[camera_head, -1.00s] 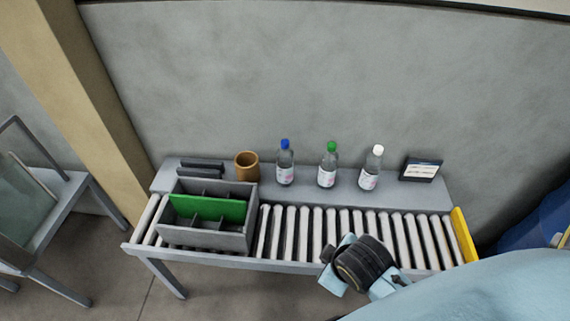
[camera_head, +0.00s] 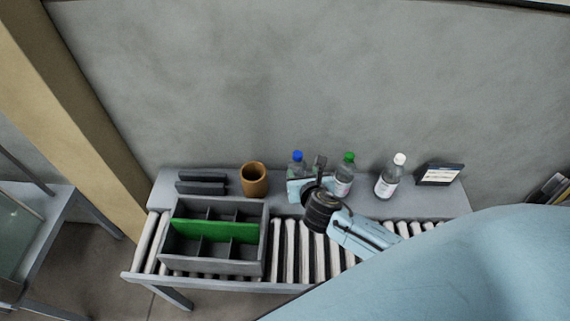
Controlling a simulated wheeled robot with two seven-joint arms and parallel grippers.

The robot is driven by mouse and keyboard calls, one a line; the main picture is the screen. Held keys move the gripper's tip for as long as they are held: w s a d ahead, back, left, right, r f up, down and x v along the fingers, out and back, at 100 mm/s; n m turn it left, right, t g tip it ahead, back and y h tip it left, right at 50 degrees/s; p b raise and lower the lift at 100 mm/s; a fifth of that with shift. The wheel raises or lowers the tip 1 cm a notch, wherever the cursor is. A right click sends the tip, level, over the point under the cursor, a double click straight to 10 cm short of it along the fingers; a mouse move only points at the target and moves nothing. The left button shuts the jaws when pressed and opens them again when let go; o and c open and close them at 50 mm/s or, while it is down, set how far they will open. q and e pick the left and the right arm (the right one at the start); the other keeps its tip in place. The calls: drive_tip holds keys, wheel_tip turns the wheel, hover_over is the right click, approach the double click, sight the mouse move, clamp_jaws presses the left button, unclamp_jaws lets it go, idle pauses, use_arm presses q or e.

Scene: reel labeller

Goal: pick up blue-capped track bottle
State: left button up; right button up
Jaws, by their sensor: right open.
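The blue-capped bottle (camera_head: 297,157) stands upright on the grey shelf behind the rollers. Its lower part is hidden behind my right gripper. My right gripper (camera_head: 308,174) is open and in front of this bottle, on the bottle's right side. Whether it touches the bottle cannot be told. The green-capped bottle (camera_head: 346,172) stands just right of the gripper, and the white-capped bottle (camera_head: 388,180) stands farther right. My left gripper is not in view.
A grey divided crate (camera_head: 212,267) with a green divider sits on the rollers at left. A brown cup (camera_head: 254,180) stands left of the blue-capped bottle. A small display (camera_head: 440,174) stands at the shelf's right end. A wall rises behind.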

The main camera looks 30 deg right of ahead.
sight(298, 161)
drive_tip(key=b+x, duration=0.2)
drive_tip(key=x, duration=0.3)
drive_tip(key=shift+w+d+f, duration=0.2)
drive_tip(key=shift+d+f, duration=0.05)
drive_tip(key=shift+f, duration=0.1)
drive_tip(key=shift+w+d+f, duration=0.15)
drive_tip(key=shift+w, duration=0.15)
drive_tip(key=shift+b+x, duration=0.4)
drive_tip(key=shift+x, duration=0.6)
drive_tip(key=shift+b+x, duration=0.5)
drive_tip(key=shift+x, duration=0.7)
drive_tip(key=shift+w+d+f, duration=0.1)
drive_tip(key=shift+w+f, duration=0.1)
drive_tip(key=shift+w, duration=0.3)
clamp_jaws()
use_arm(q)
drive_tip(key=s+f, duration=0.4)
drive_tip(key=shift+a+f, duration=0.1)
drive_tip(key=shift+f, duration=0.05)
